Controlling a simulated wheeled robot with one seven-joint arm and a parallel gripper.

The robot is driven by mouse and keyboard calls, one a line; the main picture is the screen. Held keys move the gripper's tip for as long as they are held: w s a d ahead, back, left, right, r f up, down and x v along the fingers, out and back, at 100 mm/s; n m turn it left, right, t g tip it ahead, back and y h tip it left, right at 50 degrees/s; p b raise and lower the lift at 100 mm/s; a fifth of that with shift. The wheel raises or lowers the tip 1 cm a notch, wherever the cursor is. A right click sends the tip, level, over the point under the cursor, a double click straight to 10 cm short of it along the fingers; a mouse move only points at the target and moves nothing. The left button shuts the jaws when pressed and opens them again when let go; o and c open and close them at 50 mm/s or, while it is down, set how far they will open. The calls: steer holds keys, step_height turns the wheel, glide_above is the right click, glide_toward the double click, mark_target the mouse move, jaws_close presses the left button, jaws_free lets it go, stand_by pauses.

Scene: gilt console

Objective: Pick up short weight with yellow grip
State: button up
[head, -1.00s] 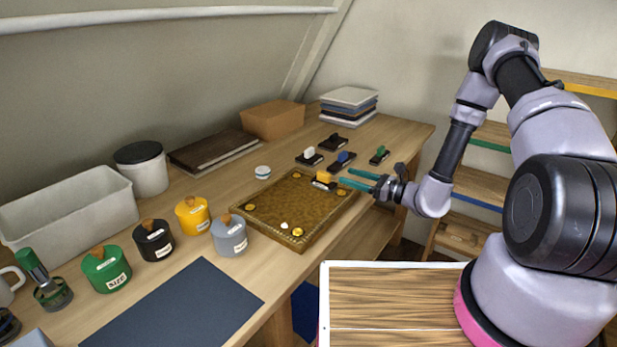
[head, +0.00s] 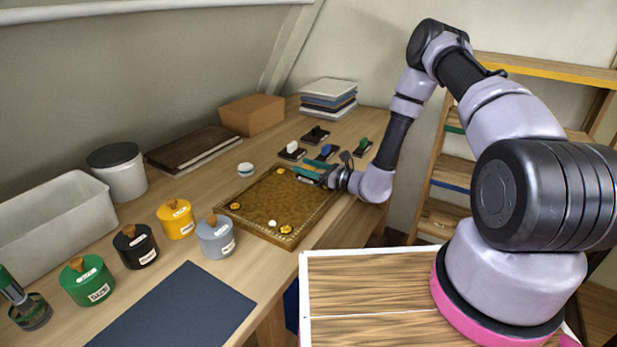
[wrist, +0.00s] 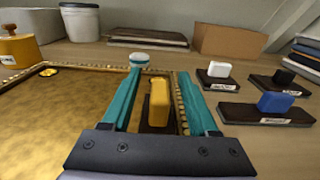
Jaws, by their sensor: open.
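The weight with the yellow grip (wrist: 158,104) is a yellow block on a dark base, near the far right edge of the gilt tray (head: 247,225). In the wrist view it stands between the two teal fingers of my gripper (wrist: 160,85), with a gap to each side. My gripper is open and shows in the head view (head: 308,169) low over that edge of the tray, where it mostly hides the yellow grip. I cannot tell whether the fingers touch the tray.
Beyond the tray are dark-based pieces with white (head: 292,149), black (head: 316,134), blue (head: 327,150) and green (head: 363,145) grips. A small white-lidded jar (head: 245,169) stands behind the tray. Labelled canisters stand to the left, including a grey one (head: 215,238).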

steer(key=shift+x, duration=1.05)
jaws_close()
